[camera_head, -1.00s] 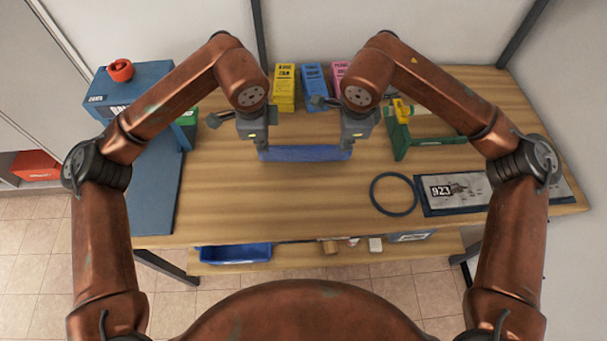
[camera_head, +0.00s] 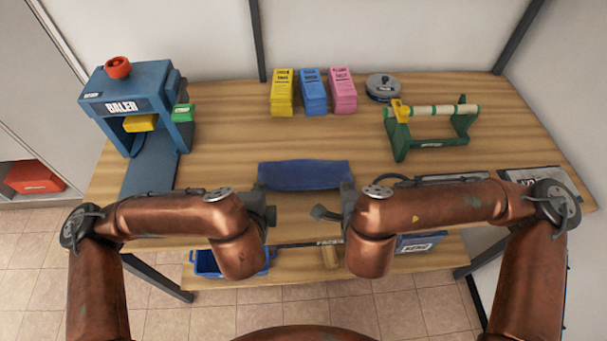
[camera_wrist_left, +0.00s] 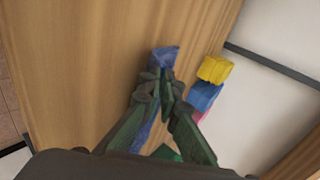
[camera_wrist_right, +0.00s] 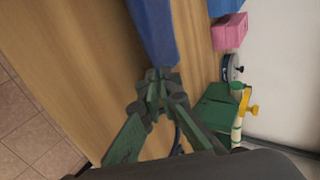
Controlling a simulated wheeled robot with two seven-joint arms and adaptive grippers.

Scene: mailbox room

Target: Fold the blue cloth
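The blue cloth (camera_head: 305,175) shows in the head view as a narrow band across the middle of the table, with a slightly curved far edge. My left gripper (camera_head: 268,212) is at its left end and my right gripper (camera_head: 346,200) at its right end, both partly hidden by my arms. In the left wrist view the fingertips (camera_wrist_left: 159,82) are close together against the cloth (camera_wrist_left: 164,57). In the right wrist view the fingertips (camera_wrist_right: 160,82) are close together at the end of the cloth (camera_wrist_right: 154,32). Both look shut on the cloth.
A blue baler (camera_head: 130,100) stands at the back left. Yellow (camera_head: 282,92), blue (camera_head: 313,92) and pink (camera_head: 342,92) stacks stand at the back. A green roll holder (camera_head: 428,130) is at the right. The table between baler and cloth is clear.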

